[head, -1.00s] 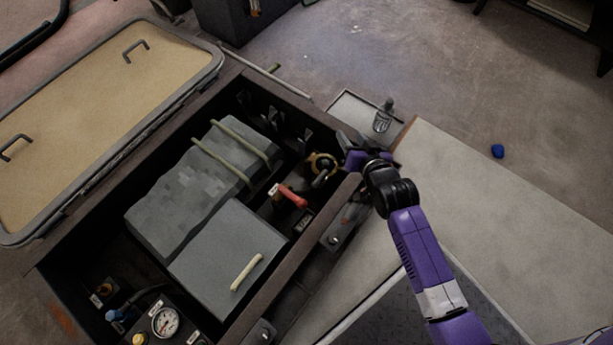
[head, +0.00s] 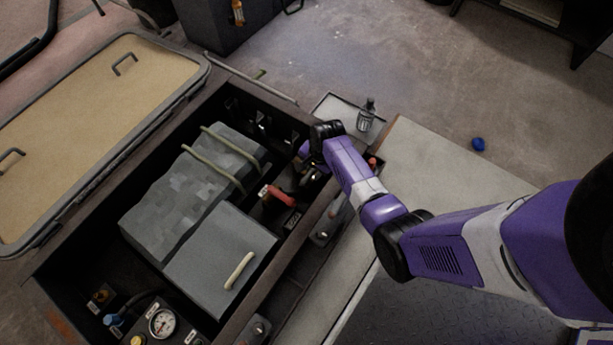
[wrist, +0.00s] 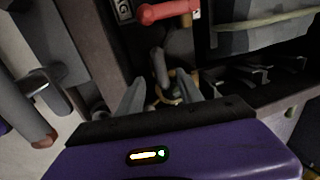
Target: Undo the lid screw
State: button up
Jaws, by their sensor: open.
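A grey screw handle (wrist: 160,68), which I take to be the lid screw, stands up over a brass-coloured ring (wrist: 181,84) inside the open locker. My gripper (wrist: 171,82) is open, with one finger on each side of the handle and ring in the wrist view. Nothing is clearly held between the fingers, and I cannot tell whether they touch the handle. In the head view my gripper (head: 304,156) reaches down into the locker's right side, and my arm hides most of the ring and handle.
A red-handled valve (head: 277,193) sits close beside the screw; it also shows in the wrist view (wrist: 168,11).

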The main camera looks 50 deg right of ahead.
aim_at(308, 177)
jog(key=f+b, duration=0.1)
jog(key=f, duration=0.2)
jog(key=w+f+b, duration=0.1)
jog(key=f+b, duration=0.1)
jog(key=f, duration=0.1)
jog(key=shift+w, duration=0.15)
grip_shut()
